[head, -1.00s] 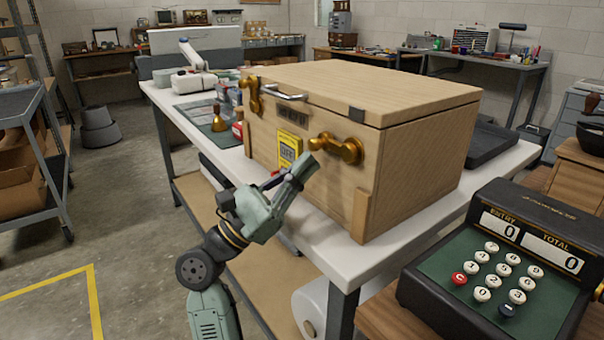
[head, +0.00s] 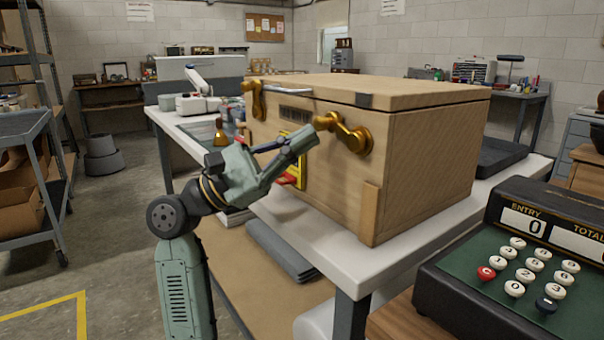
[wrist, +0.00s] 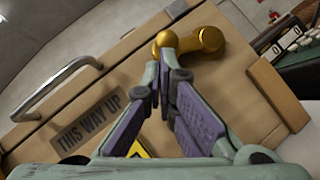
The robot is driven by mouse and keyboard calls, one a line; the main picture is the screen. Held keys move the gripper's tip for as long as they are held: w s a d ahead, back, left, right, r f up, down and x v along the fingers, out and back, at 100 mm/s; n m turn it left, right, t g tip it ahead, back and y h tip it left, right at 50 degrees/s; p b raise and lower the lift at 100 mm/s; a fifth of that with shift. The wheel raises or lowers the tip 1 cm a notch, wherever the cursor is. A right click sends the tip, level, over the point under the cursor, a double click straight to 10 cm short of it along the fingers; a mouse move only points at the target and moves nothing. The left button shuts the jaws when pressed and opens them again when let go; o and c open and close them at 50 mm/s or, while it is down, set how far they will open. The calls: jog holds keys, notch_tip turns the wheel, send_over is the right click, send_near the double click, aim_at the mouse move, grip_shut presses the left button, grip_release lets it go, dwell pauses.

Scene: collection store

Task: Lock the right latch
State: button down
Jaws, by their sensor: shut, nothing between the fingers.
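The wooden crate (head: 420,155) stands on a white-topped table with its lid down. The right latch (head: 356,140) is a brass lever on the crate's front, its free end pointing left and tilted upward. The left latch (head: 257,101) stands upright near the lid's edge. My gripper (head: 312,137) is shut and empty, its fingertips just below the right latch's free end. In the wrist view the fingertips (wrist: 163,68) overlap the free end of the right latch (wrist: 208,40). I cannot tell whether they touch it.
A metal handle (head: 280,95) sticks out from the crate's front between the latches. A yellow card (head: 300,170) is partly hidden behind my gripper. A cash register (head: 520,260) stands close at the lower right.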

notch_tip(320, 180, up, 2)
jog(key=m+g+y, duration=0.1)
jog(key=m+g, duration=0.1)
jog(key=m, duration=0.2)
jog(key=shift+r+g+b, duration=0.15)
jog(key=shift+g+b, duration=0.15)
jog(key=shift+b, duration=0.1)
notch_tip(320, 180, up, 5)
jog(key=s+d+m+g+y+p, duration=0.2)
jog(key=s+m+y+p, duration=0.1)
jog(key=m, duration=0.3)
jog(key=shift+r+m+y, duration=0.15)
jog(key=shift+m+y, duration=0.25)
jog(key=shift+y, duration=0.3)
jog(key=shift+d, duration=0.15)
jog(key=shift+r, duration=0.1)
